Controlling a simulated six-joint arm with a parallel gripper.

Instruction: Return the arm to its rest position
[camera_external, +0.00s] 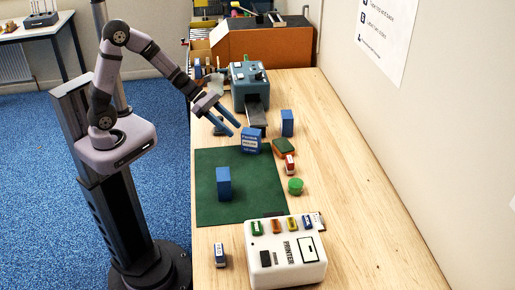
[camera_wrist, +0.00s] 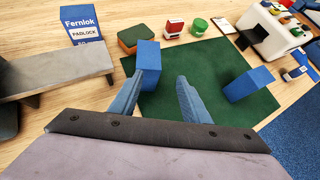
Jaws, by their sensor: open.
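My gripper (camera_external: 236,129) hangs over the counter near the far edge of the green mat. It also shows in the wrist view (camera_wrist: 160,80), with its two blue fingers apart and nothing between them. My arm is bent, reaching from its column at the left out over the counter.
A labelled blue carton (camera_external: 251,141) stands at the mat's far edge, close to my fingertips.

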